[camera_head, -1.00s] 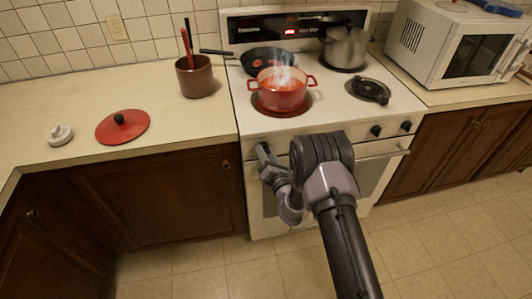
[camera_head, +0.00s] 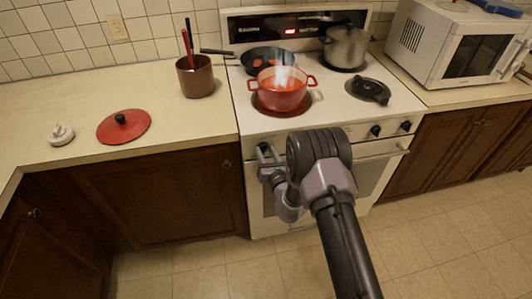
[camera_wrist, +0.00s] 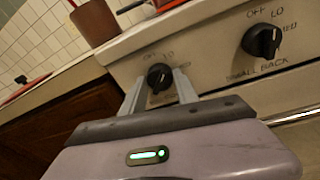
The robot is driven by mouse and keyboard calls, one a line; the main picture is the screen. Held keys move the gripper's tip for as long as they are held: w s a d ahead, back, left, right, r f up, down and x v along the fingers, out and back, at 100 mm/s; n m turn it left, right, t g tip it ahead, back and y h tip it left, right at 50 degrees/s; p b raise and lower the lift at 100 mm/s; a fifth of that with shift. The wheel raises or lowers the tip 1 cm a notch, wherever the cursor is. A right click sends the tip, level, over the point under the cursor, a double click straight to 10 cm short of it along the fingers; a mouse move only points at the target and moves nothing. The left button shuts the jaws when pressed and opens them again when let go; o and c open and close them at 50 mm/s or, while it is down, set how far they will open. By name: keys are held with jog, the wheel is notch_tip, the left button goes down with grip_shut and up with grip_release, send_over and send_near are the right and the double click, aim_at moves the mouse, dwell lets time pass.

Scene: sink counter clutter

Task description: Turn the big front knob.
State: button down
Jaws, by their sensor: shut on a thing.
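The stove (camera_head: 228,110) has black knobs along its front panel. In the wrist view my gripper (camera_wrist: 160,88) is around the left-most black knob (camera_wrist: 159,75), one finger on each side, and shut on it. "OFF" and "LO" show above this knob; the label below it is hidden by my gripper. A second black knob (camera_wrist: 262,40), labelled "SMALL BACK", is to its right, apart from my gripper. In the head view my gripper (camera_head: 266,153) is at the left end of the panel, and my arm covers part of the panel.
A steaming red pot (camera_head: 282,93) stands on the front left burner, with a dark pan (camera_head: 267,58) behind it. A steel pot (camera_head: 345,48) is at the back right. Two more knobs (camera_head: 375,131) show at the right, above the oven handle (camera_head: 380,153).

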jog(key=shift+f, duration=0.1)
jog(key=c, duration=0.9)
grip_release()
jog(key=shift+s, duration=0.1)
jog(key=p+v, duration=0.3)
jog(key=v, duration=1.4)
jog(key=shift+s+d, duration=0.1)
jog(key=shift+s, duration=0.1)
